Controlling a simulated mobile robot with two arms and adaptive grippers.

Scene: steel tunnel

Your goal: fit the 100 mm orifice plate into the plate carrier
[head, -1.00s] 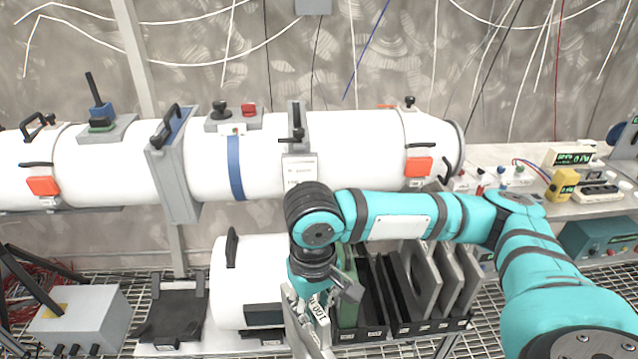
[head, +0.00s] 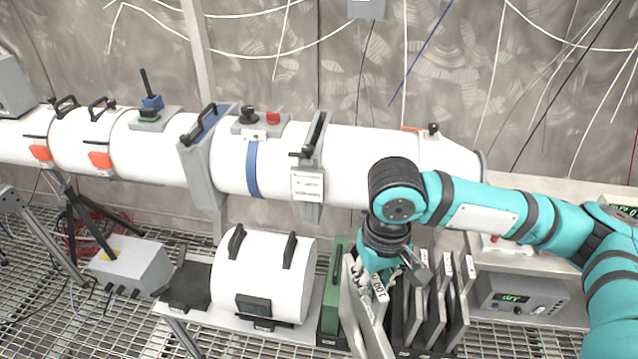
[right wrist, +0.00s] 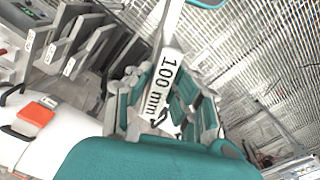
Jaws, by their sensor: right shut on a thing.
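My right gripper (head: 380,276) is shut on the 100 mm orifice plate (head: 368,320), a grey plate held tilted at the left end of the plate rack. In the right wrist view the plate's white edge reads "100 mm" (right wrist: 160,84) between the fingers; its lower part is out of view. What looks like the plate carrier (head: 311,166) is a grey upright frame with a dark handle and a white label, set around the white tube. It is up and left of the gripper, apart from the plate. My left gripper is not in view.
A black rack (head: 424,345) with several grey plates stands right beside the held plate. A green plate (head: 333,295) and a white drum (head: 264,277) stand left of it. The white tube (head: 370,150) runs behind. An instrument box (head: 522,298) is at right.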

